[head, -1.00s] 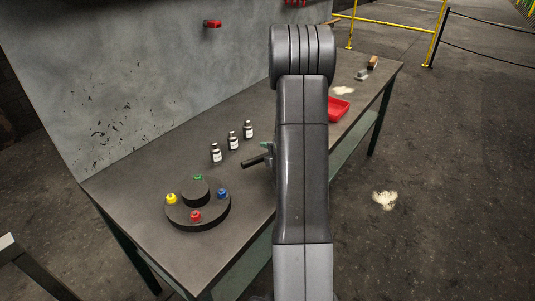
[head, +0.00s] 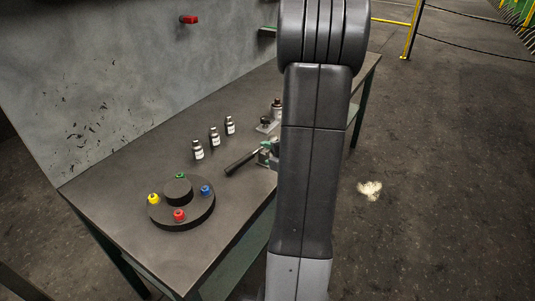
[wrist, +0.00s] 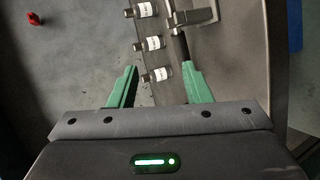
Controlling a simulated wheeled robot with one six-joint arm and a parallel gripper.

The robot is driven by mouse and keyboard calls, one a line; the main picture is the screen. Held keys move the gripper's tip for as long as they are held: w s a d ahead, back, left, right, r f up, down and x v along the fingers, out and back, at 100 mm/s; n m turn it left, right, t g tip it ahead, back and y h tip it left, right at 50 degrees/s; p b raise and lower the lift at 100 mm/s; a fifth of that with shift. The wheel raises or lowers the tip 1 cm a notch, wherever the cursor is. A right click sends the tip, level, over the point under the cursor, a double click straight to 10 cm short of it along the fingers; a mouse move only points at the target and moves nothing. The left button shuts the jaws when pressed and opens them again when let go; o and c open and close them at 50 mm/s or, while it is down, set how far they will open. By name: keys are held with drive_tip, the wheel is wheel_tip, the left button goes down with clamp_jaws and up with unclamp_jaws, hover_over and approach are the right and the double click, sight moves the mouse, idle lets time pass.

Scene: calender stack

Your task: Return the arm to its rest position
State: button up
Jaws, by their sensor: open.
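My gripper (wrist: 158,88) shows in the wrist view with its two green fingers spread apart and nothing between them. Beyond the fingers, the wrist view shows several small labelled bottles in a row.
Three bottles (head: 214,137) stand in a row on the bench. A round dark turntable (head: 182,217) with coloured knobs is at the front left. A black-handled device (head: 243,162) sits partly behind my arm. Open floor lies to the right.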

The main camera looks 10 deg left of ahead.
drive_tip(key=shift+w+a, duration=0.1)
drive_tip(key=shift+p+x, duration=0.45)
drive_tip(key=shift+x, duration=3.3)
